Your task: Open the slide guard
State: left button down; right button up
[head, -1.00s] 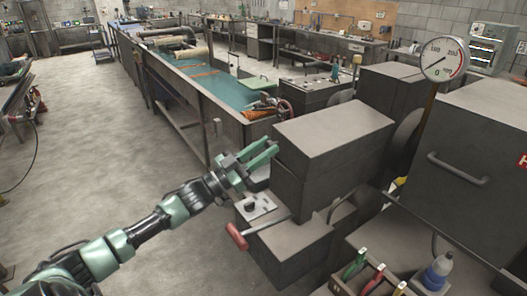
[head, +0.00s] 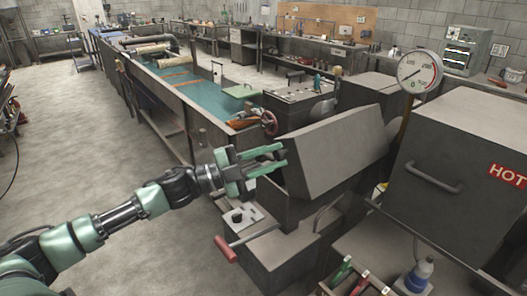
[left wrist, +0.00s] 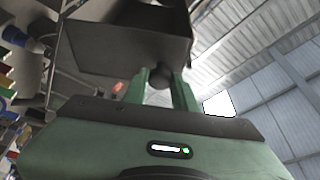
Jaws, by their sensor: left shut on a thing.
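The slide guard (head: 335,150) is a dark grey box-shaped cover on the machine at the middle right of the head view. It is tilted, with its near left side raised off the grey base below. My left gripper (head: 281,156) is at its left side. In the left wrist view the gripper's two green fingers (left wrist: 160,85) are shut on a dark round knob (left wrist: 160,77) in front of the guard (left wrist: 125,45). The head view does not show the knob clearly. My right gripper is not in view.
A red-handled lever (head: 226,249) sticks out below the gripper. A pressure gauge (head: 417,72) and a grey cabinet marked HOT (head: 450,150) stand to the right. A blue-capped bottle (head: 419,275) is at the lower right. The floor at left is clear.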

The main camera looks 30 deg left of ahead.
pick_arm(q)
jog(key=shift+s+d+f+m+g+y+p, duration=0.15)
jog(key=shift+s+d+m+g+p, duration=0.25)
jog(key=shift+d+m, duration=0.55)
jog(key=shift+s+d+r+m+g+y+p, duration=0.1)
jog(key=shift+s+d+m+g+y+p, duration=0.25)
jog(key=shift+d+m, duration=0.6)
jog(key=shift+s+d+f+m+g+p, duration=0.1)
jog(key=shift+s+d+m+g+p, duration=0.25)
jog(key=shift+d+m, duration=0.6)
jog(key=shift+s, duration=0.1)
jog(key=c, duration=1.2)
grip_release()
jog(key=shift+o, duration=0.2)
jog(key=shift+f, duration=0.1)
jog(key=b+v, duration=0.2)
jog(key=v, duration=0.5)
jog(key=shift+s+a, duration=0.25)
jog(key=shift+s, duration=0.1)
